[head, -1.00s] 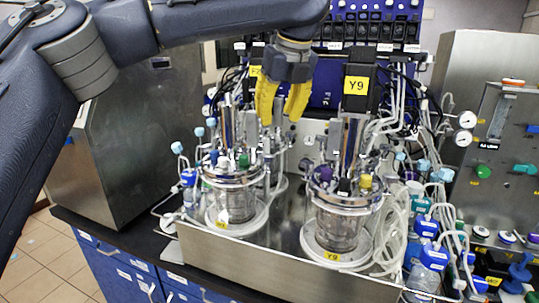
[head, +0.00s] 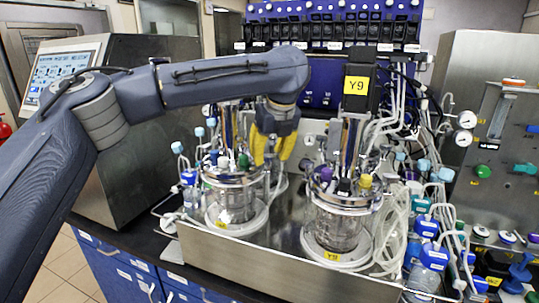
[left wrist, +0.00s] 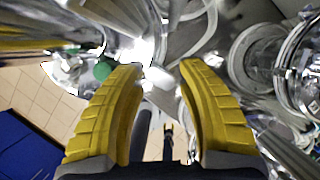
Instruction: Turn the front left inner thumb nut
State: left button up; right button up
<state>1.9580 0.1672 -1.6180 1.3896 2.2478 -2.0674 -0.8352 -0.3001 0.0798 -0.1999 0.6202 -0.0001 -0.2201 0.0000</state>
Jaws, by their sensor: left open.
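My left gripper (head: 272,150) points down between the two glass vessels, close to the right side of the left vessel's lid. Its yellow fingers are apart with nothing held between them; they also show in the left wrist view (left wrist: 160,85). The left bioreactor vessel (head: 235,204) has a round metal head plate (head: 230,178) with a green cap (head: 243,160) and a white cap on it. The right vessel (head: 338,228) stands to its right. I cannot make out the front left inner thumb nut among the shiny lid fittings. My right gripper is not in view.
Both vessels stand on a steel base (head: 285,262). Clear tubing (head: 394,235) hangs right of the right vessel, beside several blue-capped bottles (head: 430,255). A steel cabinet with a screen (head: 62,70) stands at left.

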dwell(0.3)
pick_arm(q)
grip_shut()
dwell(0.5)
jog(key=shift+a, duration=0.1)
